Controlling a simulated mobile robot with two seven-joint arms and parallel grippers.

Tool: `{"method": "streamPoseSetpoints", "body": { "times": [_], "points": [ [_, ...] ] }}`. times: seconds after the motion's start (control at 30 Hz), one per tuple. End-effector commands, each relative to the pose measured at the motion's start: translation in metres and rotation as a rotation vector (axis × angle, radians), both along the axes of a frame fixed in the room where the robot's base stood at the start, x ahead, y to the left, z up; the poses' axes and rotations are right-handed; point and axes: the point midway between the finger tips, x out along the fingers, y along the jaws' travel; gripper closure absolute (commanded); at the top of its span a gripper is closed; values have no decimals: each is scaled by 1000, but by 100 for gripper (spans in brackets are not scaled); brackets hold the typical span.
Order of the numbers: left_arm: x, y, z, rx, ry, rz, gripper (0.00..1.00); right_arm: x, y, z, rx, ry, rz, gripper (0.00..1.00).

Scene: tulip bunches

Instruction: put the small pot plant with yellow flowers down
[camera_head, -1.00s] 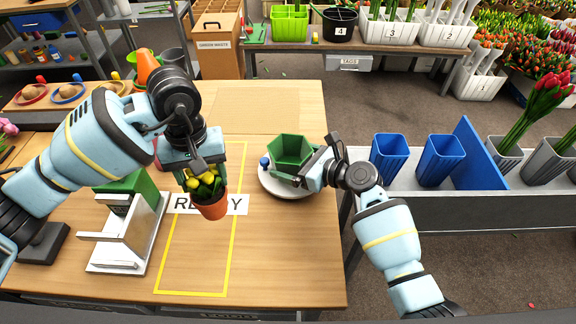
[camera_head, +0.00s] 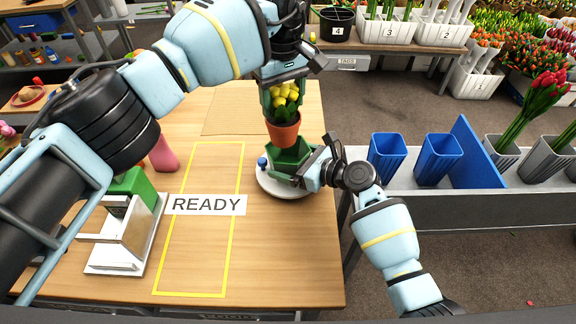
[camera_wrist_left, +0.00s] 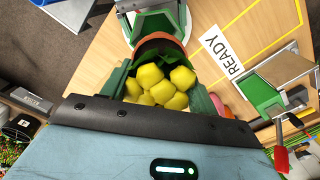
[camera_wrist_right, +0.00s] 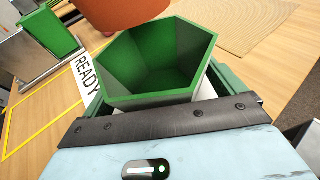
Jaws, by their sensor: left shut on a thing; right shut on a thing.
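The small pot plant with yellow flowers (camera_head: 284,128) has a terracotta pot and green leaves. My left gripper (camera_head: 284,84) is shut on it and holds it upright in the air, above the green pot. The yellow flowers (camera_wrist_left: 160,86) fill the middle of the left wrist view. My right gripper (camera_head: 308,172) is shut on the green angular pot (camera_head: 290,156), which stands on a round pale plate (camera_head: 272,189). In the right wrist view the green pot (camera_wrist_right: 150,65) looks empty inside, and the terracotta pot (camera_wrist_right: 122,10) hangs over its far rim.
A READY sign (camera_head: 206,205) lies across a yellow outlined area on the wooden table. A white and green stand (camera_head: 125,235) is at the left. A blue knob (camera_head: 262,163) is beside the green pot. Blue containers (camera_head: 388,155) stand right of the table.

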Motion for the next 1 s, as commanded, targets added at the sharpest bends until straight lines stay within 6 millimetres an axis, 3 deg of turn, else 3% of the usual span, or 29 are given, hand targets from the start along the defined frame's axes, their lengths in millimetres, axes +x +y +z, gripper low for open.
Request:
{"method": "streamPoseSetpoints", "body": {
  "times": [0.3, 0.7, 1.0],
  "points": [
    [-1, -11, 2, 1, -2, -15, 90, 0, 0, -1, -1, 2, 0, 23],
    [-1, -11, -55, 0, 0, -16, 90, 0, 0, -1, -1, 2, 1, 23],
    [-1, -10, -64, 1, 0, -15, 90, -1, 0, -1, -1, 2, 1, 23]
  ]
}}
